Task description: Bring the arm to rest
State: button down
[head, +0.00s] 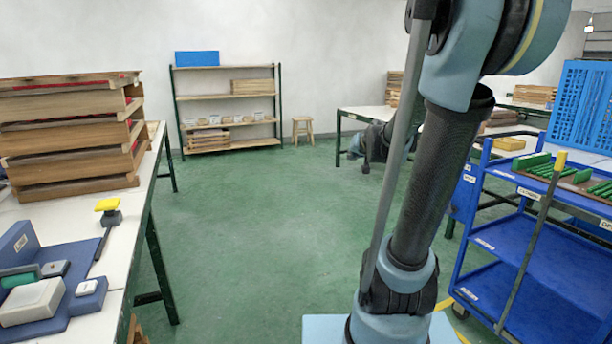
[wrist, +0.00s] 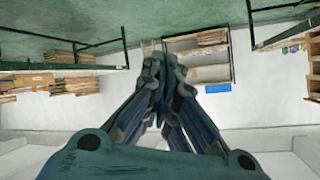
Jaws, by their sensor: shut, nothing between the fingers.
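My arm rises in front of the head camera, with its dark forearm slanting down the right of the picture. My gripper (wrist: 160,65) is shut and empty in the wrist view, its fingertips together, pointing toward the far shelf. In the head view it shows small and dark (head: 369,146) beyond the forearm, over the green floor and partly hidden by the arm. It appears to touch nothing.
A blue cart (head: 535,280) with green pieces stands close on the right. A shelf (head: 228,150) and stool (head: 303,129) are at the back. The middle floor is clear.

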jog(key=s+f+g, duration=0.3)
jog(key=s+f, duration=0.2)
jog(key=s, duration=0.6)
jog(key=s+d+f+n+g+h, duration=0.1)
jog(key=s+f+g, duration=0.2)
jog(key=s, duration=0.9)
jog(key=s+d+f+n+g+h, duration=0.1)
jog(key=s+f+g, duration=0.3)
jog(key=s+f, duration=0.5)
jog(key=s, duration=0.3)
jog(key=shift+f, duration=0.25)
